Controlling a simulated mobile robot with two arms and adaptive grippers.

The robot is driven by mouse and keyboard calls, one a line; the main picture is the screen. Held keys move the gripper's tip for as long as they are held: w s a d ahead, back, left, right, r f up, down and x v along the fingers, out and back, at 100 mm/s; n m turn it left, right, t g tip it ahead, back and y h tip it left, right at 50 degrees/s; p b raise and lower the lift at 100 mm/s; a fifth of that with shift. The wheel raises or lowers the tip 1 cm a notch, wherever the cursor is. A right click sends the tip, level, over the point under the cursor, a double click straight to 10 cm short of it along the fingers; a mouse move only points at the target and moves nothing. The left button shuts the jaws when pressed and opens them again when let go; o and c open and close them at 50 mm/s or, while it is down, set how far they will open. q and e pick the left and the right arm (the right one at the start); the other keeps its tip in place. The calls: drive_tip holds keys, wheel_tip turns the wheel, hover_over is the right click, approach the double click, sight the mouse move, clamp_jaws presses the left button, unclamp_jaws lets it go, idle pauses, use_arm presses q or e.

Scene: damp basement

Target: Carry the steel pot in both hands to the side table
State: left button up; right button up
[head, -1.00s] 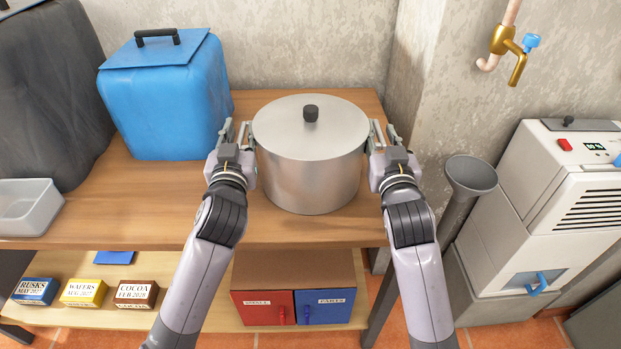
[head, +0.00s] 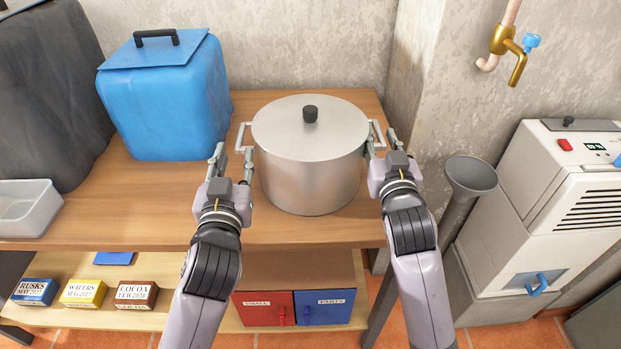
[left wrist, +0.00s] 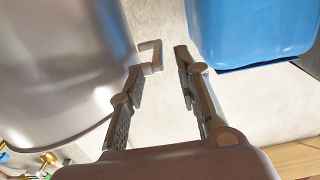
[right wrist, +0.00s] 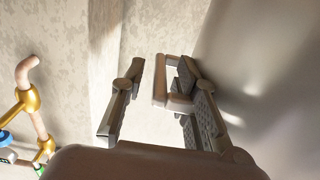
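The steel pot (head: 310,170), with its lid and black knob, stands upright on the wooden bench (head: 155,215). Its left handle (head: 242,137) is free; my left gripper (head: 233,153) is open just in front of it. In the left wrist view the handle (left wrist: 152,57) shows just beyond the fingertips. My right gripper (head: 379,147) is open at the right handle (head: 378,134). In the right wrist view this handle (right wrist: 160,92) shows between the spread fingers, close to the pot-side finger; I cannot tell whether they touch. I cannot identify a side table.
A blue covered box (head: 168,100) stands left of the pot, with a clear plastic bin (head: 28,208) farther left. A grey funnel (head: 470,175) and a white machine (head: 570,200) are right of the bench. Small boxes lie on the lower shelf.

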drive_tip(key=s, duration=1.1)
drive_tip(key=shift+d, duration=0.3)
use_arm(q)
drive_tip(key=shift+a, duration=0.1)
use_arm(e)
drive_tip(key=shift+r, duration=0.1)
